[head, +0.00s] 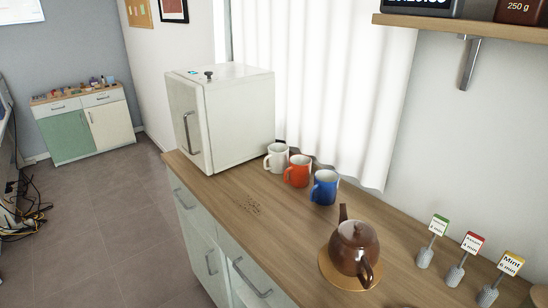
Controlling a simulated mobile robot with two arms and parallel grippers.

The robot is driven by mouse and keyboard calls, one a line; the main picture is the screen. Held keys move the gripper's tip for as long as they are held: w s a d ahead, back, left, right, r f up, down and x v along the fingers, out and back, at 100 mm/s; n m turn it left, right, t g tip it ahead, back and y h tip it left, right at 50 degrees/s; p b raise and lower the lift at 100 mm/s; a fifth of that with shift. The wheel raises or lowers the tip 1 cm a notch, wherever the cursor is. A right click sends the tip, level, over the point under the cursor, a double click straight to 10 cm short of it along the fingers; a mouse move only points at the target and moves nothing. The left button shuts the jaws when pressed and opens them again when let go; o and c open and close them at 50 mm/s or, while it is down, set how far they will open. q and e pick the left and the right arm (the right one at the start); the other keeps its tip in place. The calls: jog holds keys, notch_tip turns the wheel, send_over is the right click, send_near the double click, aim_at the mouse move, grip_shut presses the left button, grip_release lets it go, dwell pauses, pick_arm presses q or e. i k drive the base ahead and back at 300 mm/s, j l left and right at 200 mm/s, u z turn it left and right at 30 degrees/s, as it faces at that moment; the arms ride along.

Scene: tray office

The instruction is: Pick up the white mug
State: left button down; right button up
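The white mug (276,158) stands upright on the wooden counter (232,208), close to the right side of a white box-shaped cabinet with a handle (222,115). It is the farthest of a row of three mugs. An orange-red mug (298,171) stands just to its right and nearer, and a blue mug (324,187) comes after that. Neither of my grippers is in the head view.
A brown teapot (354,250) sits on a round wooden board (329,272) nearer on the counter. Several labelled tea holders (425,257) stand at the right. A shelf (465,29) hangs above. A curtain (330,90) is behind the mugs. Grey floor (105,215) lies open at left.

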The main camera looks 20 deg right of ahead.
aim_at(277, 156)
jog(key=i+j, duration=0.2)
jog(key=i+j+z, duration=0.7)
jog(key=j, duration=0.25)
